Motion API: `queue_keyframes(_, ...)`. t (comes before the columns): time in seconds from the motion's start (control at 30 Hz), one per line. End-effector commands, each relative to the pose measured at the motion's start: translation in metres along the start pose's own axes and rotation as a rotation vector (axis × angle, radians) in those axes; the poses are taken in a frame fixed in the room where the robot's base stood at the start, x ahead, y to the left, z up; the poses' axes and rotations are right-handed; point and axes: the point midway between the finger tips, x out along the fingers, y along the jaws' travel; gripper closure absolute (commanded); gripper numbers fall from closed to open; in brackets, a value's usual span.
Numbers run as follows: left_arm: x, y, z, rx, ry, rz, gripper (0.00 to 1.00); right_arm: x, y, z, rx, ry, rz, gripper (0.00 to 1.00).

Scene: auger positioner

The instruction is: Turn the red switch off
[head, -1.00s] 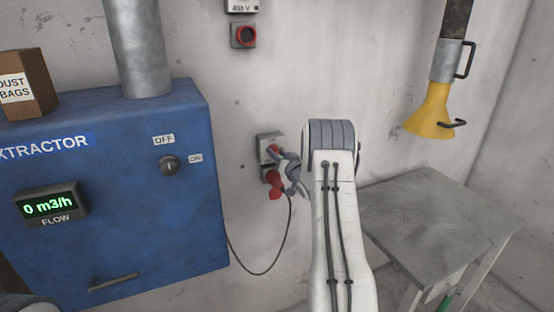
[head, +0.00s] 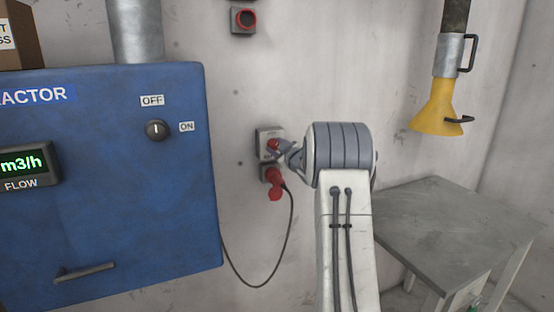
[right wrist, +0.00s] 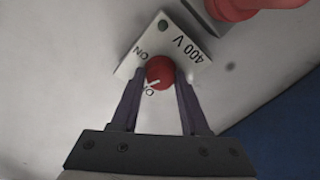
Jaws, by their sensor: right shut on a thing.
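The red switch (head: 273,144) is a round red knob on a small grey wall box marked 400 V. It also shows in the right wrist view (right wrist: 160,72), with a white mark line on its face and ON and partly covered lettering around it. My right gripper (head: 280,148) is at the box, its fingers one on each side of the knob and shut on it; it also shows in the right wrist view (right wrist: 160,82). The fingers hide part of the label. My left gripper is not in view.
A red plug (head: 274,183) with a black cable sits just below the switch box. The blue extractor (head: 110,200) with its own black knob stands left. A grey table (head: 455,232) and yellow funnel (head: 436,115) are right. Another red-ringed switch (head: 244,19) is higher up.

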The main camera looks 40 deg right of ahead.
Motion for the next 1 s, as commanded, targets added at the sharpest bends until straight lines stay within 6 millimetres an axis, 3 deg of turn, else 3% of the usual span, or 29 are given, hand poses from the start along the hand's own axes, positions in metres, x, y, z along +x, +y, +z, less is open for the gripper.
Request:
queue_keyframes(0.03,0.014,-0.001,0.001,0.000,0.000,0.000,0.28,0.001,-0.003,0.002,-0.047,0.006,0.003,1.00)
queue_keyframes(0.1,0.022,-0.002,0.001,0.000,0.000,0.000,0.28,0.001,-0.004,0.002,-0.111,0.004,0.004,1.00)
queue_keyframes(0.4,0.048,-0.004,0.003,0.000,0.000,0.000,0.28,0.001,-0.003,0.000,-0.338,-0.004,0.008,1.00)
queue_keyframes(1.0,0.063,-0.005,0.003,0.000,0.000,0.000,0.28,0.001,-0.002,-0.003,-0.497,-0.011,0.009,1.00)
